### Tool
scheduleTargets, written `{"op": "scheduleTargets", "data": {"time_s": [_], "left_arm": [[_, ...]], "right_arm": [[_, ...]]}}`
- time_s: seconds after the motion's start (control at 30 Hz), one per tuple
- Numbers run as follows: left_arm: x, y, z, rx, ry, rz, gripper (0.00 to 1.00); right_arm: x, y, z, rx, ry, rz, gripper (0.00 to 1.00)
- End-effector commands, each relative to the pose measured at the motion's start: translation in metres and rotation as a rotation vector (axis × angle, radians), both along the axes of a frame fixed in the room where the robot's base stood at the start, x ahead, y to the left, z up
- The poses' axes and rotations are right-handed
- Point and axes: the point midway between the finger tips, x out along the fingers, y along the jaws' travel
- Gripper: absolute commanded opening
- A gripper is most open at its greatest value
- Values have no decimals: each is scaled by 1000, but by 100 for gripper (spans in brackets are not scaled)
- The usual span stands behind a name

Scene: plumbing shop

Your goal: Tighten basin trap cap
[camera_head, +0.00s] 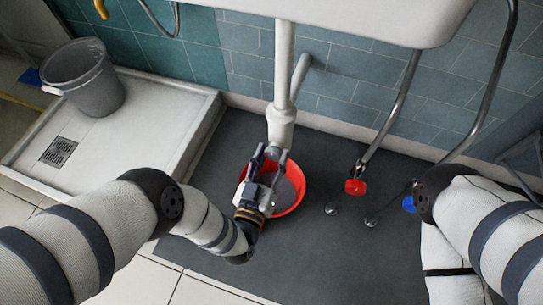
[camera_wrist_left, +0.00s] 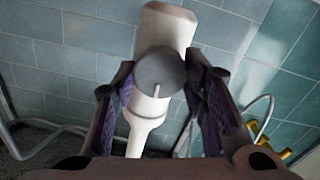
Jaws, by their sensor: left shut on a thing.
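The white basin trap (camera_head: 281,125) hangs on the drain pipe below the basin. In the left wrist view its white body (camera_wrist_left: 145,135) stands behind a round grey cap (camera_wrist_left: 160,70) with a pale line on its face. My left gripper (camera_head: 268,160) is at the lower end of the trap, above a red bowl. Its dark purple-padded fingers (camera_wrist_left: 162,85) stand on both sides of the cap and are shut on it. In the head view the cap is hidden by the gripper. My right arm shows at the right edge; its gripper is out of view.
The red bowl (camera_head: 292,196) stands on the dark mat (camera_head: 330,250) under the trap. The white basin (camera_head: 375,18) overhangs it. Red (camera_head: 355,187) and blue (camera_head: 409,204) valve handles with hoses are to the right. A grey bucket (camera_head: 85,78) stands in the shower tray (camera_head: 135,125).

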Motion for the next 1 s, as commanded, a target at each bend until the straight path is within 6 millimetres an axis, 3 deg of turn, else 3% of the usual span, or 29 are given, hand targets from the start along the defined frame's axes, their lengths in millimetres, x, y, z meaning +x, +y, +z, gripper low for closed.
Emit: {"op": "scheduleTargets", "data": {"time_s": [0.1,0.13,0.2,0.53,0.8,1.0], "left_arm": [[4,4,3,0,-13,9,11],[3,4,4,0,-14,10,46],[3,3,3,-1,-12,8,59],[-4,3,1,-1,-3,3,59],[-55,20,1,0,-4,5,59],[-70,25,2,-1,-8,5,59]], "right_arm": [[0,0,0,0,0,0,40],[0,0,0,0,0,0,40],[0,0,0,0,0,0,40],[0,0,0,0,1,0,40],[0,0,0,0,0,0,40],[0,0,0,0,0,0,40]]}}
